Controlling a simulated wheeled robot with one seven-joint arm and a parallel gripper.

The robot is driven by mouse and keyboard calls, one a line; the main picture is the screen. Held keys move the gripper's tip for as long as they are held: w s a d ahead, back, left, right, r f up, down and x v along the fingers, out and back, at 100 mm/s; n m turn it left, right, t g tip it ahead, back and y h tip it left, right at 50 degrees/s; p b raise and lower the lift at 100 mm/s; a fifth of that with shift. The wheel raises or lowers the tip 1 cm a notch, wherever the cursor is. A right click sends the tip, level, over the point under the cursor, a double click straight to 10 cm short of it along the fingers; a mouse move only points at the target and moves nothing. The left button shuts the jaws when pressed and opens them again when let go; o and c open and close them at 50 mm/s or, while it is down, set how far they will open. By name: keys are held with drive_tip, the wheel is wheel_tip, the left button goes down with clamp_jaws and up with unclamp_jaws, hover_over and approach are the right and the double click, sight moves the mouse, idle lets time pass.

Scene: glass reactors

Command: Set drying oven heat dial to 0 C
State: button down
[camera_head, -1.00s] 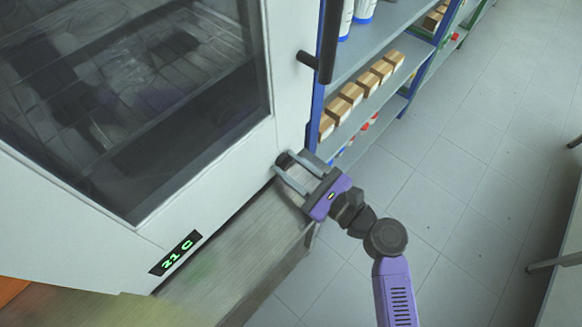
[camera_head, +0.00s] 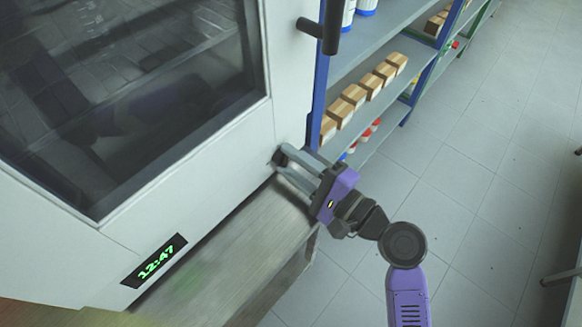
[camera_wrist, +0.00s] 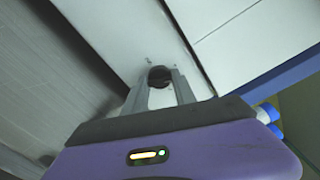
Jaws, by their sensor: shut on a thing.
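The drying oven (camera_head: 215,165) is a white cabinet with a dark glass window, filling the left of the head view. Its green display (camera_head: 155,260) reads 12:47. The heat dial (camera_wrist: 159,76) is a small dark round knob low on the oven front, between my fingertips in the wrist view. In the head view it is mostly hidden by the fingers. My gripper (camera_head: 283,164), with grey fingers and a purple body, reaches the oven's lower right front corner and is shut on the dial. The dial's setting cannot be read.
A dark door handle (camera_head: 331,28) sticks out above my gripper. A wooden bench top (camera_head: 225,255) lies under the oven. A blue-framed shelf (camera_head: 372,45) with several small boxes stands close on the right. The tiled floor (camera_head: 480,170) is clear.

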drive_tip(key=shift+f+n+b, duration=0.1)
drive_tip(key=shift+n+b, duration=1.55)
drive_tip(key=shift+n, duration=0.55)
drive_tip(key=c, duration=1)
unclamp_jaws()
drive_tip(key=shift+c, duration=0.2)
drive_tip(key=shift+d, duration=0.1)
drive_tip(key=b+v, duration=0.1)
drive_tip(key=v, duration=0.6)
drive_tip(key=shift+s+d, duration=0.25)
